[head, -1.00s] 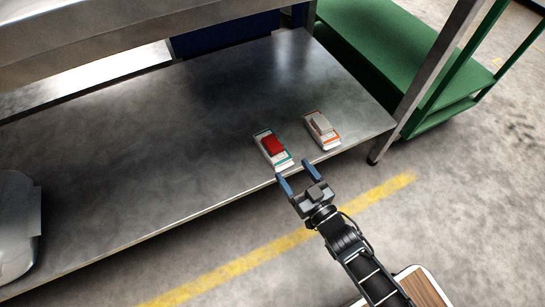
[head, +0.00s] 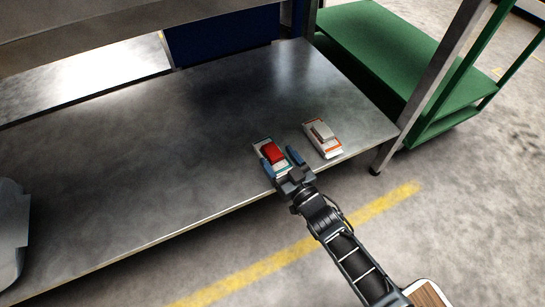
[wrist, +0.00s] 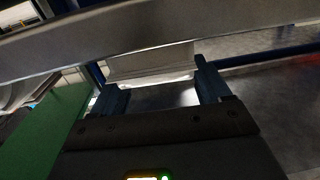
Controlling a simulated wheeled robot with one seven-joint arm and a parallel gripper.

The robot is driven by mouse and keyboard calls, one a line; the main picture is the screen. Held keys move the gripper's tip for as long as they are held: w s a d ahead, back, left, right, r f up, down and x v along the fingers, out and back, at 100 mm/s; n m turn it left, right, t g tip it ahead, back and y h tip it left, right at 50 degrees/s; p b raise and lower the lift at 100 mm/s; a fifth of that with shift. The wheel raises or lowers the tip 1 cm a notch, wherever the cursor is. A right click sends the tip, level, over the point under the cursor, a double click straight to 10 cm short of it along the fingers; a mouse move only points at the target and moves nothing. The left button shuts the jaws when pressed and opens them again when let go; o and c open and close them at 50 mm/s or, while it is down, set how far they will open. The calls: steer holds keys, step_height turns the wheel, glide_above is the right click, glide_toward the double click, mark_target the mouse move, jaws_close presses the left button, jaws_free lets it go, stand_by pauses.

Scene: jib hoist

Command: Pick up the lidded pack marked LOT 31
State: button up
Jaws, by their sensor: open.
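Two small white packs lie on the grey metal shelf near its front edge. The left pack (head: 261,148) has a red block-like lid (head: 273,153) and green edging. The right pack (head: 322,139) has a pale grey lid and orange edging. Their markings are too small to read, so I cannot tell which is LOT 31. My gripper (head: 281,160) is open at the near end of the red-lidded pack, with its blue fingers on either side in the picture; I cannot tell whether they touch it. The wrist view shows both fingers (wrist: 162,92) apart, with a pale shape beyond them that I cannot identify.
The metal shelf (head: 180,140) is mostly bare to the left. An upper shelf (head: 130,25) overhangs the back. A metal post (head: 430,85) stands at the right, with a green cart (head: 380,45) behind it. A grey rounded object (head: 12,225) sits at the far left.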

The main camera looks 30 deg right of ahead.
steer(key=c, duration=1.2)
